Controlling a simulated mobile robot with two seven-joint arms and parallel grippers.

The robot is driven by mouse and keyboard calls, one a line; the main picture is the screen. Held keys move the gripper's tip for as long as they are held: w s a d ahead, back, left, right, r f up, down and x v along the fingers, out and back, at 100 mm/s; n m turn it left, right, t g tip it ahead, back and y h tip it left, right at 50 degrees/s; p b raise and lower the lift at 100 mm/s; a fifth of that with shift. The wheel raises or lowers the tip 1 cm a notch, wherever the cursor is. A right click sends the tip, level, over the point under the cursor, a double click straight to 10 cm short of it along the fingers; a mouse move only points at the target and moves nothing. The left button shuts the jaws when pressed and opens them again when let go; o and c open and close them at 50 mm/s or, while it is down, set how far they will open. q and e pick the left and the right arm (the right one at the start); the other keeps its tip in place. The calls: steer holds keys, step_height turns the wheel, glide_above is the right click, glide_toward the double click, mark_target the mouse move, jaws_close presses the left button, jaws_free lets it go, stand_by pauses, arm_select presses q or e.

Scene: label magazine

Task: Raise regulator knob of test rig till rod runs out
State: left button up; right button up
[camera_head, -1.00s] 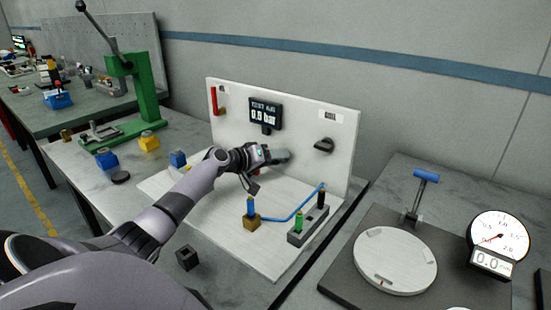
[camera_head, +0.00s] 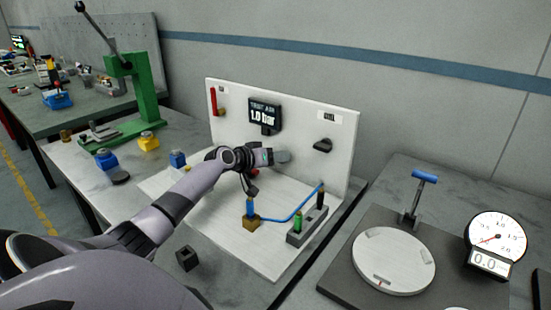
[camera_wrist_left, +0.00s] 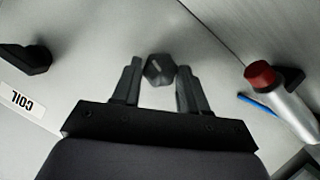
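The white test rig (camera_head: 330,148) stands on the table. Its panel display (camera_head: 264,115) reads 1.0 bar. My left gripper (camera_head: 277,156) is at the middle of the panel; the regulator knob is hidden there in the head view. In the left wrist view, the dark faceted knob (camera_wrist_left: 159,70) sits between the fingers of my left gripper (camera_wrist_left: 160,82), which close on its sides. A silver cylinder (camera_wrist_left: 292,112) with a red end (camera_wrist_left: 262,74) is at the right of that view. No clearly extended rod shows. My right gripper is not seen.
A dark knob (camera_head: 322,145) sits below the COIL label, right of my gripper. A blue hose (camera_head: 290,219) runs across the rig's base to fittings. A red lever (camera_head: 214,101) is at upper left. A round plate (camera_head: 394,262) and a gauge (camera_head: 497,238) stand right.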

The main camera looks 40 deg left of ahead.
arm_select(q)
steer(key=shift+o, duration=1.1)
steer(key=shift+s, duration=0.1)
steer(key=v, duration=0.7)
stand_by(0.9)
